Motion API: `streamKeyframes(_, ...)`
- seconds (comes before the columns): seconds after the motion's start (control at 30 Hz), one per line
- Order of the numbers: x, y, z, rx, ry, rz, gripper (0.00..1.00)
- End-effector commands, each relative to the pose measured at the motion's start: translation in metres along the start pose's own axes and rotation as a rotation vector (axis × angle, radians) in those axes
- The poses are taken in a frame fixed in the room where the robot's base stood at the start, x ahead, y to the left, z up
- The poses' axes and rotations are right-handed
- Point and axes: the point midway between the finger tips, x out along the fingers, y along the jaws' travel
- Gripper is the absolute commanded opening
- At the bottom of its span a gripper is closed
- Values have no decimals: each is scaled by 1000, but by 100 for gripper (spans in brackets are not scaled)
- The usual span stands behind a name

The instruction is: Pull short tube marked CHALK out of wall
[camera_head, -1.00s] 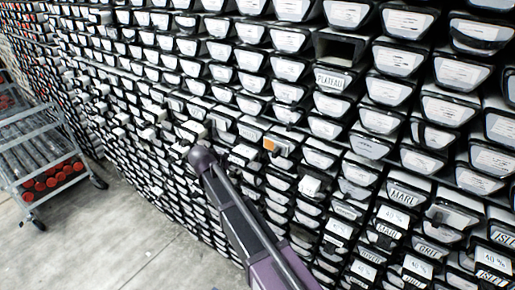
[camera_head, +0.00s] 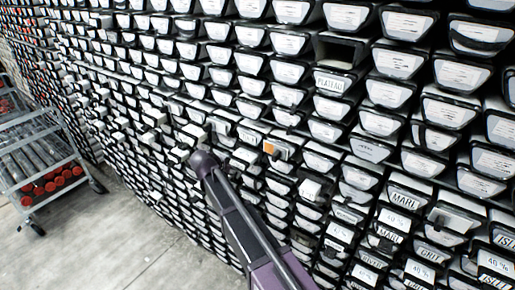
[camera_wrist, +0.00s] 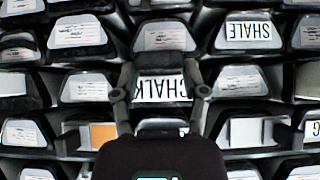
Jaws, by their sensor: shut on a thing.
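The CHALK tube (camera_wrist: 164,90) shows its white end label with black letters in the middle of the wrist view; the label's left edge is partly covered. My gripper (camera_wrist: 160,80) has one finger on each side of this tube and is shut on it. In the head view my arm (camera_head: 240,215) reaches up to the wall near the middle; the gripper's fingers and the CHALK label cannot be made out there. How far the tube stands out of the wall is hard to tell.
The wall (camera_head: 290,70) is packed with labelled tube ends, some jutting out. A SHALE tube (camera_wrist: 247,32) is up right in the wrist view. An orange-marked tube end (camera_head: 271,147) lies right of my arm. A cart (camera_head: 40,150) with red-ended tubes stands left on open floor.

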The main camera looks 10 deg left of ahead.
Motion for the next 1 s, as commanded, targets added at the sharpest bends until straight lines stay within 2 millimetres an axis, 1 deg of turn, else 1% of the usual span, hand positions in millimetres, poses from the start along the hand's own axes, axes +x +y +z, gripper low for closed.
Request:
streamKeyframes(0.27,-4,0,4,-1,2,0,0)
streamKeyframes(1.0,-32,0,33,0,-2,0,0)
